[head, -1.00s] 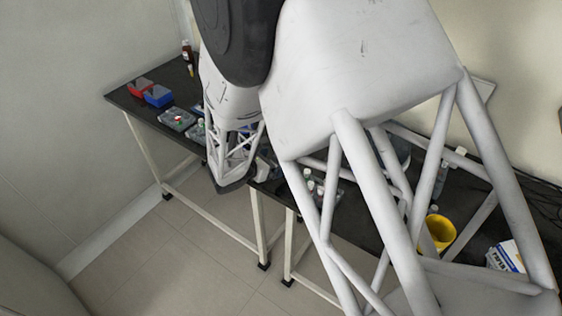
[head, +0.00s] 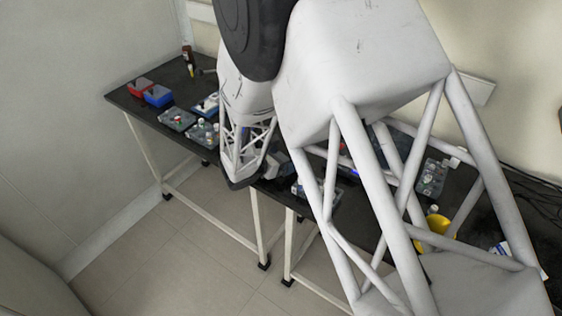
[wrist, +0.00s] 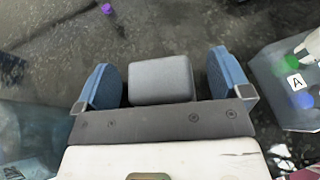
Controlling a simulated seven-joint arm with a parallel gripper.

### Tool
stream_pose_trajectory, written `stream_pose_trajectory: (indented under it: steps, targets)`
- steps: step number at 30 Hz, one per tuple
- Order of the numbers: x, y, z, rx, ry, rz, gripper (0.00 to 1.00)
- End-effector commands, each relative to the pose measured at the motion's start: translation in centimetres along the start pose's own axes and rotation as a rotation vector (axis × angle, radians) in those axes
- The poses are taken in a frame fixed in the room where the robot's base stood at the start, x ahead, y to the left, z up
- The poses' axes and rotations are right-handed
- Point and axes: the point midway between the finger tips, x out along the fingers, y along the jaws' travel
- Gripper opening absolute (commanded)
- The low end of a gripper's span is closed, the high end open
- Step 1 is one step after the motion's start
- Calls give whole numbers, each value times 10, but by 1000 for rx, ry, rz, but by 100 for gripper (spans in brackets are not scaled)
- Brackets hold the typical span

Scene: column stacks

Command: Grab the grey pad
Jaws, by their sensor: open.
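A grey pad (wrist: 161,80), block-like with rounded edges, shows in the middle of the wrist view. My gripper (wrist: 163,66) is open, with one blue finger on each side of the pad. A small gap shows between the pad and each finger. The pad's near edge is hidden behind the dark bar of my gripper. I cannot tell how far the fingers reach down beside it. In the head view my own arm covers much of the bench, and I cannot make out the pad there.
A clear bin (wrist: 290,85) with bottles stands close to the right finger. A bluish clear container (wrist: 35,135) is at the left. A purple cap (wrist: 106,8) lies beyond. The dark bench also holds a red box (head: 139,87), a blue box (head: 158,96) and a yellow container (head: 437,225).

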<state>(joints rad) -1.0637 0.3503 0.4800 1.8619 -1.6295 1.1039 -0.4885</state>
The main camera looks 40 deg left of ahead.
Motion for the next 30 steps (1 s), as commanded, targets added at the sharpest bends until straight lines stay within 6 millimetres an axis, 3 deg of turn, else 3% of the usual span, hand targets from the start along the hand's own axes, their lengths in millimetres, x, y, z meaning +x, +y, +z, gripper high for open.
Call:
stream_pose_trajectory:
  steps: [1, 11, 23, 30]
  targets:
    - [0, 0, 0, 0, 0, 0, 91]
    - [0, 0, 0, 0, 0, 0, 42]
    - [-2, 0, 4, 1, 0, 0, 42]
    - [-10, 0, 23, 2, 0, 0, 42]
